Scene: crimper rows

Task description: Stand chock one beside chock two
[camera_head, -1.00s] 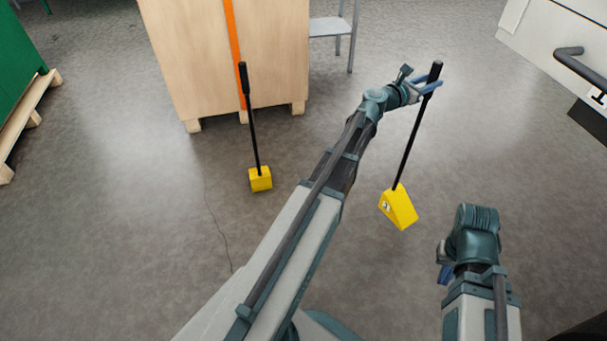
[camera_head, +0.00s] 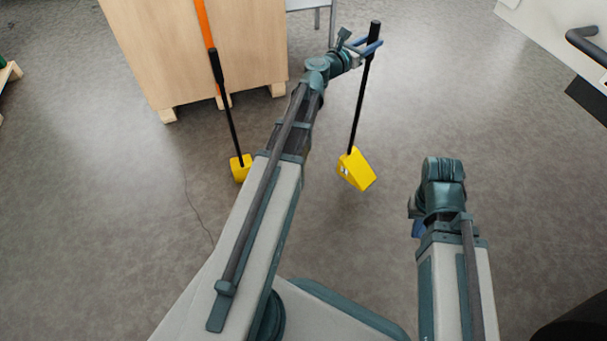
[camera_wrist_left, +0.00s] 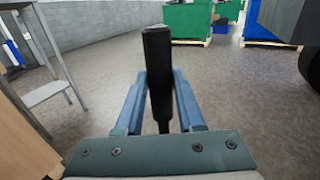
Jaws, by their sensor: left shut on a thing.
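My left gripper (camera_head: 368,46) is shut on the black handle (camera_head: 361,95) of a yellow wedge chock (camera_head: 357,169). In the left wrist view the handle (camera_wrist_left: 157,75) stands upright between the two blue fingers (camera_wrist_left: 160,103). The held chock hangs below, its handle leaning slightly; I cannot tell whether it clears the floor. A second yellow chock (camera_head: 240,168) with a long black handle (camera_head: 226,108) stands on the floor to the left, partly covered by my left arm. The numbers are not readable. My right gripper (camera_head: 416,227) is low at the right, mostly hidden behind its wrist.
A wooden crate (camera_head: 200,50) with an orange strip stands behind the second chock. A grey step (camera_head: 306,5) is beside it. A white machine with a dark handle (camera_head: 585,42) is at the right. The floor between the chocks is bare.

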